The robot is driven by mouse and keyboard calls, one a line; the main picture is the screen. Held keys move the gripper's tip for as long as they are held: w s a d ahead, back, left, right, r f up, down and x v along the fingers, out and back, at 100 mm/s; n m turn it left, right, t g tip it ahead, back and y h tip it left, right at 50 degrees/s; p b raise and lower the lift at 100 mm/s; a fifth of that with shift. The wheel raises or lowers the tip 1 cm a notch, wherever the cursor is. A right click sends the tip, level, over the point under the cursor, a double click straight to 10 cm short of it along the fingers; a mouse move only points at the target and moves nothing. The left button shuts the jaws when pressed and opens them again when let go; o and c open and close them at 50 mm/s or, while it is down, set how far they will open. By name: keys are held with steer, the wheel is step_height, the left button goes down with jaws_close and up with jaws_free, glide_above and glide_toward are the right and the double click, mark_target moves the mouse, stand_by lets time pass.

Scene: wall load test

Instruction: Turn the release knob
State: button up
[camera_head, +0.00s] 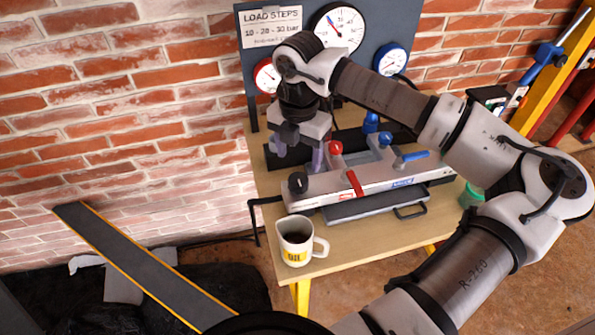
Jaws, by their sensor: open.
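A test pump with a pale metal body (325,190) stands on a wooden table. A black round knob (298,182) sits at its left front end; no label shows that it is the release knob. The pump also carries a red knob (335,147), a red lever (354,183), a blue knob (370,122) and a blue lever (411,156). My gripper (298,160) points down behind the black knob, with its fingers apart and nothing seen between them. I cannot tell how far it is from the knob, and the fingertips are partly hidden by the pump.
A white mug (297,242) with dark liquid stands at the table's (350,247) front left. A gauge panel (290,48) stands behind the pump, against a brick wall. A dark tray (375,205) with a handle lies before the pump. A green item (471,196) is at the right.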

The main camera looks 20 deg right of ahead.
mark_target(299, 179)
step_height(299, 179, down, 8)
steer(key=shift+r+p, duration=0.15)
steer(key=shift+p, duration=0.5)
steer(key=shift+c, duration=0.4)
steer(key=c, duration=0.9)
